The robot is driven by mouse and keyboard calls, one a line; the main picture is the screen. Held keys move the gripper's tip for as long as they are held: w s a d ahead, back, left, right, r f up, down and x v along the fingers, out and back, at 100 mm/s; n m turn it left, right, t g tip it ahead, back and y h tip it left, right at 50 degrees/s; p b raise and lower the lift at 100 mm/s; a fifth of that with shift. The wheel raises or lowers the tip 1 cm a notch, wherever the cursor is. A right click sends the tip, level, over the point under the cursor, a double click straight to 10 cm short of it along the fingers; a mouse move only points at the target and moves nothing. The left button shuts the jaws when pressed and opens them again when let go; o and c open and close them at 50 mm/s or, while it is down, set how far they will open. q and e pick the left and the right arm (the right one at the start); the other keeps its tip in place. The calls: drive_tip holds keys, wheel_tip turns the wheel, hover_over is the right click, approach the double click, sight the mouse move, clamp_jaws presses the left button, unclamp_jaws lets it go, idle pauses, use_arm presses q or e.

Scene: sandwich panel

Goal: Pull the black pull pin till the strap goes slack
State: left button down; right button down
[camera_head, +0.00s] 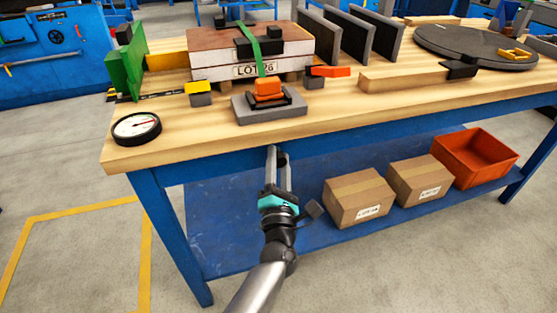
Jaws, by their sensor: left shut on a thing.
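My left gripper (279,156), with a teal body, reaches up to the front edge of the workbench. It is shut on a small dark piece (282,160) between its fingertips; this looks like the black pull pin, though the fingers partly hide it. The green strap (262,50) runs over the stacked panel (210,62) labelled LOT 26 and down to an orange buckle (268,88). The buckle sits on a grey block (270,108) on the bench, above and behind my gripper. I cannot tell whether the pin touches anything else. My right gripper is not in view.
The wooden workbench (200,130) carries a round gauge (137,127), a green bracket (127,65), dark upright plates (345,35) and a dark turntable (475,46). Cardboard boxes (358,196) and an orange bin (478,155) stand on the blue lower shelf.

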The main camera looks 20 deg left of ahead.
use_arm(q)
drive_tip(key=shift+s+d, duration=0.1)
idle(0.4)
drive_tip(key=shift+s+d+f, duration=0.1)
drive_tip(key=shift+s+d, duration=0.1)
drive_tip(key=shift+s, duration=0.1)
drive_tip(key=shift+s+d, duration=0.4)
drive_tip(key=shift+s, duration=0.25)
drive_tip(key=c, duration=0.9)
unclamp_jaws()
drive_tip(key=o, duration=0.4)
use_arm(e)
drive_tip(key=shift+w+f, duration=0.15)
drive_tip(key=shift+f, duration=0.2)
